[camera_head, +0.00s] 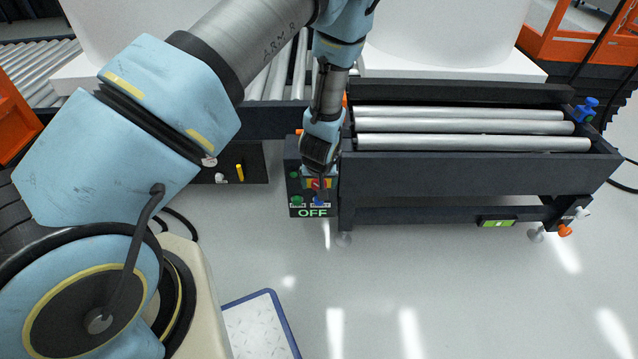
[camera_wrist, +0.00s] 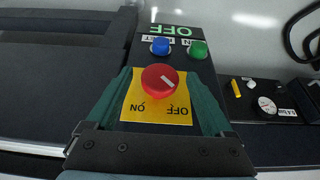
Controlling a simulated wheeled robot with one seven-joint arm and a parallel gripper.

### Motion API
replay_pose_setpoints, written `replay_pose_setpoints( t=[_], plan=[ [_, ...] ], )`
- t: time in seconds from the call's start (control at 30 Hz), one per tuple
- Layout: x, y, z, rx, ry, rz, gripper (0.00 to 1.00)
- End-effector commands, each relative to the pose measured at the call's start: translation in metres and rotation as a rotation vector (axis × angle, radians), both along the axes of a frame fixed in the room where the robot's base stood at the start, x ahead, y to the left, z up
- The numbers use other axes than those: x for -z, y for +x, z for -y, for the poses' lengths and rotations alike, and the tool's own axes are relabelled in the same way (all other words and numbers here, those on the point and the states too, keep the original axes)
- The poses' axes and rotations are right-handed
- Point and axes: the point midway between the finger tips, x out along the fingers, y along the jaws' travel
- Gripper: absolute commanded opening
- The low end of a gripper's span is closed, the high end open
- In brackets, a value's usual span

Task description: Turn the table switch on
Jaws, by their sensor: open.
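The table switch is a red round knob (camera_wrist: 160,80) on a yellow plate (camera_wrist: 135,110) marked ON and OFF, upside down in the wrist view. The knob's white mark slants to the lower right, towards OFF. The sign (camera_wrist: 167,30) on the dark panel reads OFF; it also shows in green in the head view (camera_head: 312,212). My gripper (camera_wrist: 159,74) is open, its two dark green fingers on the left and right of the knob. I cannot tell whether they touch it. In the head view my gripper (camera_head: 318,172) is over the panel and hides most of the knob.
A blue button (camera_wrist: 160,46) and a green button (camera_wrist: 198,49) sit on the panel beyond the knob. A roller table (camera_head: 470,175) stands right of the panel. A lower box with a yellow lever (camera_head: 240,172) is to the left. The floor in front is mostly clear.

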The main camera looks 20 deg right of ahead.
Motion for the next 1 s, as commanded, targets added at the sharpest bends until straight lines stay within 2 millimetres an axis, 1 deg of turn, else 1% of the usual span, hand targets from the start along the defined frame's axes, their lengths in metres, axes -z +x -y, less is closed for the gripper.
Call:
replay_pose_setpoints(
  t=[0.13,0.87,0.9,1.0],
  plan=[
    [-0.0003,0.0,0.0,0.0,0.0,0.0,0.85],
    [-0.0006,-0.0001,-0.0001,0.0,0.0,0.0,0.03],
    [-0.0006,-0.0001,-0.0001,0.0,0.0,0.0,0.0],
    [-0.0007,-0.0002,0.0,0.0,0.002,0.001,0.0]
  ],
)
